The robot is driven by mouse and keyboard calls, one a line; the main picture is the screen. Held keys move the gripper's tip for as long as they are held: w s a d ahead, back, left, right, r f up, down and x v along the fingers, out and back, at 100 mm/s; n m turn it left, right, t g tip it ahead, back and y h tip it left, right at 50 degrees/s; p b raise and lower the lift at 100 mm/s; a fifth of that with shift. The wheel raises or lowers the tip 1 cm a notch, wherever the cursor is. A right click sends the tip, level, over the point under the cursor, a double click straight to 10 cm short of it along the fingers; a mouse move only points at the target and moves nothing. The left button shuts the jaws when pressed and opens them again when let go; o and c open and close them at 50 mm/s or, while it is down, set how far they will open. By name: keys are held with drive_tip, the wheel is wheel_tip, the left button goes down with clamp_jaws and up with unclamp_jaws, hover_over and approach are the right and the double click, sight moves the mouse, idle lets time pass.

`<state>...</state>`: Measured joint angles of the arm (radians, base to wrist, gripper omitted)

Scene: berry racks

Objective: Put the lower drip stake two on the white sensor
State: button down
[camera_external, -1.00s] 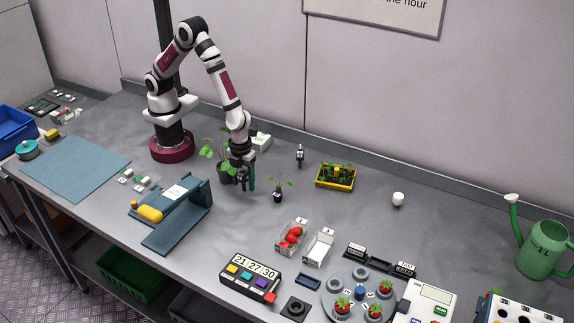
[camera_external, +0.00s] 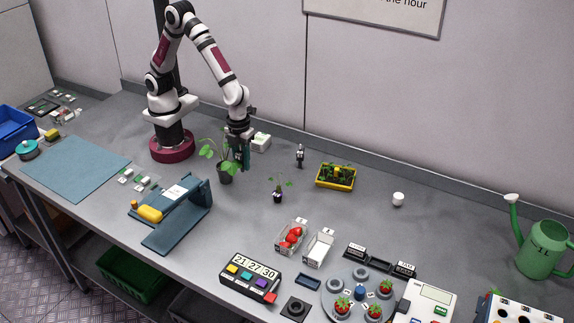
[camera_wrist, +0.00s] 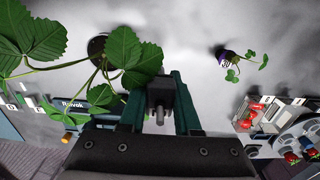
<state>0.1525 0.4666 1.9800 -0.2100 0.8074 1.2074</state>
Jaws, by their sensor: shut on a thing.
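My gripper (camera_external: 243,163) is raised above the table, just right of the leafy potted plant (camera_external: 226,172). In the wrist view its dark green fingers (camera_wrist: 160,98) are shut on a small dark piece with a grey peg (camera_wrist: 160,115), which looks like the drip stake. The number on it cannot be read. Another small dark upright piece with a light part (camera_external: 300,155) stands apart near the back wall. A white rounded object (camera_external: 398,199) stands alone at centre right, and a low white box (camera_external: 260,142) lies behind my gripper; I cannot tell which is the white sensor.
A seedling in a small dark pot (camera_external: 278,195) stands right of my gripper. A yellow planter (camera_external: 336,177) is farther right. Punnets (camera_external: 318,248), a turntable (camera_external: 335,308) and a timer box (camera_external: 250,278) fill the front. The table around the white rounded object is clear.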

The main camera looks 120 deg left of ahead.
wheel_tip(320, 180, up, 2)
drive_tip(key=shift+s+a+r+n, duration=0.1)
drive_tip(key=shift+a+r+n, duration=0.1)
drive_tip(key=shift+n, duration=0.1)
drive_tip(key=s+a+r+n, duration=0.2)
drive_tip(key=a+n, duration=0.3)
drive_tip(key=n, duration=1.2)
hover_over(260, 138)
wheel_tip(260, 138, down, 4)
drive_tip(key=shift+s+r, duration=0.1)
drive_tip(key=shift+r, duration=0.05)
wheel_tip(260, 138, down, 4)
drive_tip(key=shift+a, duration=0.15)
drive_tip(key=shift+f, duration=0.25)
